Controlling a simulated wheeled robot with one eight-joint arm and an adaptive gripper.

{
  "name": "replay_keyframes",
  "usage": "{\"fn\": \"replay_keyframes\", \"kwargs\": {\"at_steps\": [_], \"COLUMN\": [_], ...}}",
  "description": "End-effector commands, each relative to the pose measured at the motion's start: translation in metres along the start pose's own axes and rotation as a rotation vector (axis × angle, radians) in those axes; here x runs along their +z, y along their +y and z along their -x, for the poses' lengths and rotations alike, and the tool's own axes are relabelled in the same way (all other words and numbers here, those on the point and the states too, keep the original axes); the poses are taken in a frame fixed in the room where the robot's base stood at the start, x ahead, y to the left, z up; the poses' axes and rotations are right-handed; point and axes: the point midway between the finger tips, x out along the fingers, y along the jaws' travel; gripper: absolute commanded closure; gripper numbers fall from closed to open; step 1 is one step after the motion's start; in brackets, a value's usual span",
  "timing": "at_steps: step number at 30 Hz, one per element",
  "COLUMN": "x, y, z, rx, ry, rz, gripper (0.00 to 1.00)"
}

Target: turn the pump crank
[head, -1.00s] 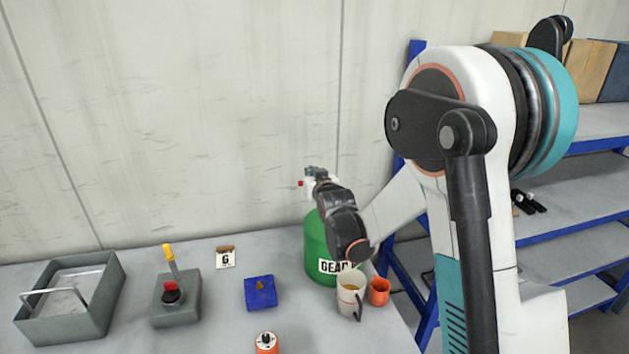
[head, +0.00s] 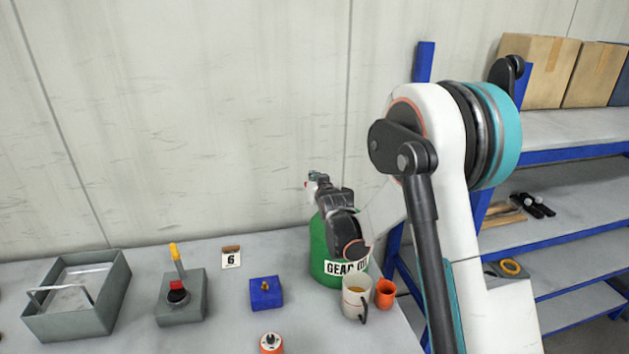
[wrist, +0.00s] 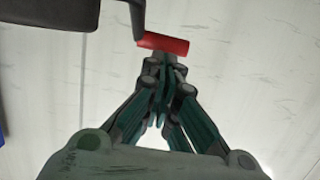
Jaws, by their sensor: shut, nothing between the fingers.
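The green gear oil drum (head: 322,262) stands on the bench against the wall, its label partly covered by my arm. The pump crank shows in the wrist view as a red grip (wrist: 162,43) on a dark crank arm (wrist: 138,18). In the head view only a small red bit of the grip (head: 306,184) shows, left of my gripper (head: 317,178), above the drum. In the wrist view my gripper's fingers (wrist: 162,64) are shut and empty, with their tips at the lower edge of the red grip. I cannot tell whether they touch it.
A beige mug (head: 353,297) and an orange cup (head: 385,292) stand before the drum. A blue block (head: 265,294), a grey box with a yellow-tipped lever (head: 182,310) and a grey tray (head: 75,325) lie to the left. Blue-edged shelves (head: 560,155) stand at right.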

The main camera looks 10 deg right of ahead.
Motion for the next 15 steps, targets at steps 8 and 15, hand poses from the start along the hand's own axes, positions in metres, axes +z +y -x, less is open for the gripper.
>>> {"fn": "replay_keyframes", "kwargs": {"at_steps": [8, 15], "x": [0.0004, 0.0013], "y": [0.0, 0.0], "z": [-0.0037, -0.0061], "rx": [0.0, 0.0], "ry": [-0.052, -0.089], "rz": [0.0, 0.0], "gripper": [1.0, 1.0]}}
